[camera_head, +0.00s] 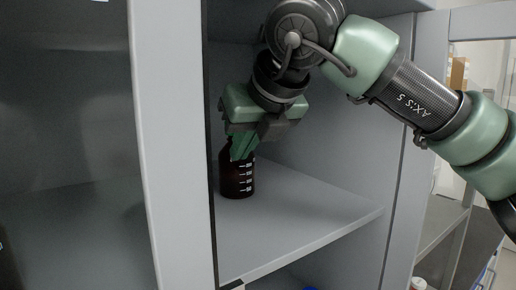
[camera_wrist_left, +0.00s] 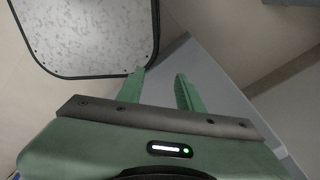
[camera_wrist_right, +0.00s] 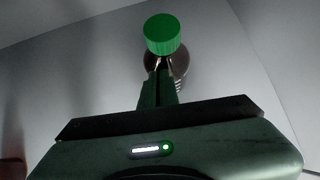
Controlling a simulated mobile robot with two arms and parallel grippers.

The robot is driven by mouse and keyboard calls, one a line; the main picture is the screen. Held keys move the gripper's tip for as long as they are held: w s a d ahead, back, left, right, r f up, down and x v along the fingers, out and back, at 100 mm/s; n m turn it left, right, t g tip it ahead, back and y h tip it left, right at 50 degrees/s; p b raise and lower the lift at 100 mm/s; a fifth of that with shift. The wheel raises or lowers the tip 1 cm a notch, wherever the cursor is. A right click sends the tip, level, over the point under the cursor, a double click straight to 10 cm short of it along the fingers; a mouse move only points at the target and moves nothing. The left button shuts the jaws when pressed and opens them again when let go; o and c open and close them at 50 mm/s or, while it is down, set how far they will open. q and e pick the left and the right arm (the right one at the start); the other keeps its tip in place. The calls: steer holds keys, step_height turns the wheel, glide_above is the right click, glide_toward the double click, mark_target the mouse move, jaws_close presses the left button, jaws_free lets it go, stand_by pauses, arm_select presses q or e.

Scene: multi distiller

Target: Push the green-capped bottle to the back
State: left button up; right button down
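The green-capped bottle (camera_head: 239,180) is dark brown with white markings and stands upright on the grey cabinet shelf (camera_head: 300,222). In the head view my gripper hides its cap; the green cap (camera_wrist_right: 162,34) shows in the right wrist view. My right gripper (camera_head: 242,152) is inside the cabinet at the bottle's upper part. In the right wrist view its fingers (camera_wrist_right: 158,78) are close together in front of the bottle, with nothing seen between them; I cannot tell whether they touch it. My left gripper (camera_wrist_left: 160,78) is open and empty, away from the bottle.
The cabinet's upright post (camera_head: 165,150) stands left of the bottle, and its side wall (camera_head: 345,140) to the right. The shelf front and right are bare. A dark-rimmed speckled surface (camera_wrist_left: 90,30) is near my left gripper.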

steer(key=w+a+p, duration=0.1)
steer(key=w, duration=0.1)
steer(key=w+a, duration=0.1)
steer(key=w, duration=0.1)
steer(key=w+a+p, duration=0.1)
steer(key=w+a, duration=0.1)
steer(key=w, duration=0.1)
steer(key=shift+a+f+p, duration=0.1)
steer(key=shift+f+p, duration=0.2)
steer(key=shift+w+a, duration=0.1)
steer(key=shift+w, duration=0.1)
steer(key=shift+f, duration=0.1)
